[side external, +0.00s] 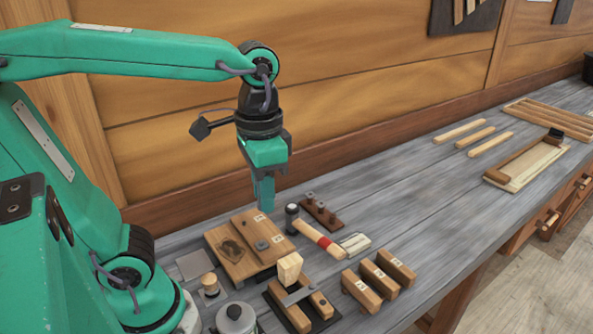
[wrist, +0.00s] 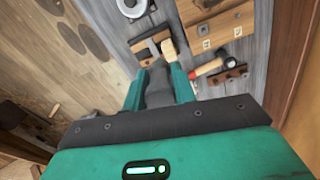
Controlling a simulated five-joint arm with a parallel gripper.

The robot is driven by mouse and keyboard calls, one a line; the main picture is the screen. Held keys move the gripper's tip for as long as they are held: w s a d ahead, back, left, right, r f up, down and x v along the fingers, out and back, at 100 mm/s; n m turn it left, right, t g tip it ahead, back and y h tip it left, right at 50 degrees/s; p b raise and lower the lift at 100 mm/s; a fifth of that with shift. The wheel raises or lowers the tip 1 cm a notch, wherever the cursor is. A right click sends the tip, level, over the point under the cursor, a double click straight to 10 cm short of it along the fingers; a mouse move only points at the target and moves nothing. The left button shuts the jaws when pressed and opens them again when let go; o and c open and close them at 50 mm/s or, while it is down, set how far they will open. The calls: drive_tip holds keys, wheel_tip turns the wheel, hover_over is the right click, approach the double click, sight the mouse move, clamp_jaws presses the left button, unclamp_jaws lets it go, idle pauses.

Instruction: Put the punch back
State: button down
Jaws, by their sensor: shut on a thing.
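My gripper (side external: 264,195) points down above the bench, near the back edge of the wooden board with clamped pieces. In the wrist view my gripper (wrist: 158,78) has its teal fingers closed around a dark grey tapered thing (wrist: 157,88), which looks like the punch. In the side view the fingers hide it. A dark brown rack (side external: 329,222) with short dark pegs lies on the bench right of the gripper and apart from it. The rack (wrist: 229,79) also shows at the right in the wrist view.
The wooden board (side external: 222,262) lies below my gripper. A hammer with a red-banded handle (side external: 332,249) lies beside the rack. A block holder (side external: 297,316), several marked wooden blocks (side external: 378,281) and a grey pot (side external: 236,319) crowd the front.

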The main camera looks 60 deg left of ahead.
drive_tip(key=shift+w, duration=0.1)
drive_tip(key=shift+w+a+f, duration=0.2)
drive_tip(key=shift+w+f, duration=0.05)
drive_tip(key=shift+w, duration=0.2)
drive_tip(key=w+a+f+n, duration=0.1)
drive_tip(key=w+a+f, duration=0.3)
drive_tip(key=a, duration=0.1)
drive_tip(key=w+a+f+n, duration=0.2)
drive_tip(key=w+a+f, duration=0.2)
drive_tip(key=w+a, duration=0.1)
drive_tip(key=w+a+f+n, duration=0.1)
drive_tip(key=w+a+f, duration=0.2)
drive_tip(key=w+a, duration=0.1)
drive_tip(key=shift+w+a+f+n, duration=0.4)
drive_tip(key=shift+w, duration=0.05)
drive_tip(key=n, duration=0.2)
hover_over(279, 216)
wheel_tip(279, 216, down, 7)
drive_tip(key=shift+a, duration=0.1)
drive_tip(key=shift+f, duration=0.25)
drive_tip(key=shift+f, duration=2.9)
drive_tip(key=shift+f, duration=0.4)
